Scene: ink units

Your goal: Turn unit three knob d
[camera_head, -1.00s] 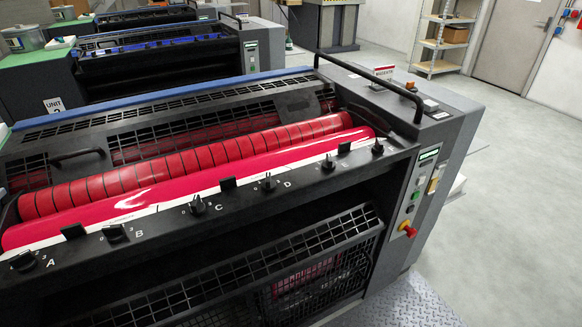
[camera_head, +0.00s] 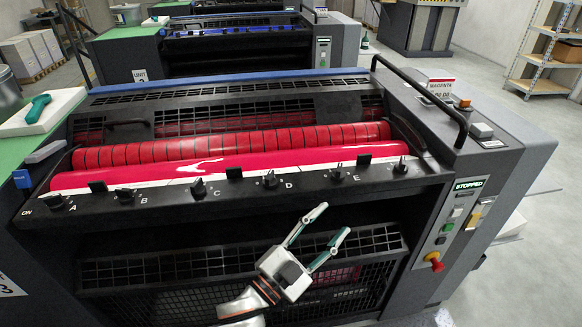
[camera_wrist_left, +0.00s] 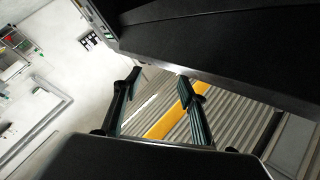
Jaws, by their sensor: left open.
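The near machine has a black rail with a row of small black knobs. The knob just left of the letter D, knob D (camera_head: 270,180), stands right of the rail's middle in the head view. The angle of its pointer is too small to read surely. My left gripper (camera_head: 330,222) is open and empty, in front of and below the rail, to the right of knob D and apart from it. Its two fingers point up and right. In the left wrist view the open fingers (camera_wrist_left: 160,82) show with nothing between them; no knob is seen there.
Other knobs sit along the rail, such as knob C (camera_head: 198,188) and knob E (camera_head: 337,173). Behind are red rollers (camera_head: 235,145). A black mesh guard (camera_head: 150,272) lies below the rail. A side panel with a red stop button (camera_head: 434,259) stands right, and a handrail (camera_head: 420,92) rises above.

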